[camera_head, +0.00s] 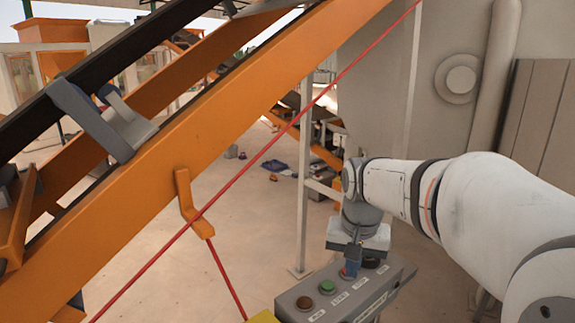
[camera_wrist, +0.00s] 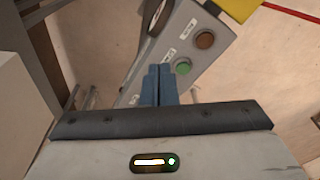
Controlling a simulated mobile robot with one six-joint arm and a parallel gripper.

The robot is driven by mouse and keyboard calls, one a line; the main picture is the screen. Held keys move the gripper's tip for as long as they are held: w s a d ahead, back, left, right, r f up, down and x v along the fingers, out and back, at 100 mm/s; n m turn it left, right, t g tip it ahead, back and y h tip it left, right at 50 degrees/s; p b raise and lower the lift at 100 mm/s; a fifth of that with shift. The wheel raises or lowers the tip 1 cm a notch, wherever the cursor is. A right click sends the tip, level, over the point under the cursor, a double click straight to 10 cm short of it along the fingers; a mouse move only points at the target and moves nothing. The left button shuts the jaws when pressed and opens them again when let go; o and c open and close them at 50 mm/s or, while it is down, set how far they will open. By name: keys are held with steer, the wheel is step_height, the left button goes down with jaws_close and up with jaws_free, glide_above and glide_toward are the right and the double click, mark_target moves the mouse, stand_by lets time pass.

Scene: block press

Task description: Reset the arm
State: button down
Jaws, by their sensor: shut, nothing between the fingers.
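My white arm comes in from the right in the head view, its wrist above a grey button box (camera_head: 345,300). My gripper (camera_head: 350,270) points down at the box's top, close over the buttons beyond the green one. In the wrist view the two blue fingers of my gripper (camera_wrist: 159,68) are together with nothing between them. The green button (camera_wrist: 183,66) is just right of the fingertips, and the reddish-brown button (camera_wrist: 205,40) is farther up. The fingers hide part of the button row. I cannot tell whether the tips touch the box.
An orange sloping conveyor frame (camera_head: 200,125) crosses the left and middle. A red cord (camera_head: 250,160) runs along it. A pale upright post (camera_head: 305,180) stands behind the box. A large grey machine wall (camera_head: 390,90) fills the back right. Open floor lies left of the box.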

steer(key=s+f+n, duration=0.1)
steer(key=s+f, duration=0.1)
steer(key=s, duration=0.6)
steer(key=s+d+f+n+t, duration=0.1)
steer(key=s+f+n, duration=0.1)
steer(key=s, duration=0.6)
steer(key=shift+d+f+t, duration=0.3)
steer(key=shift+f, duration=0.1)
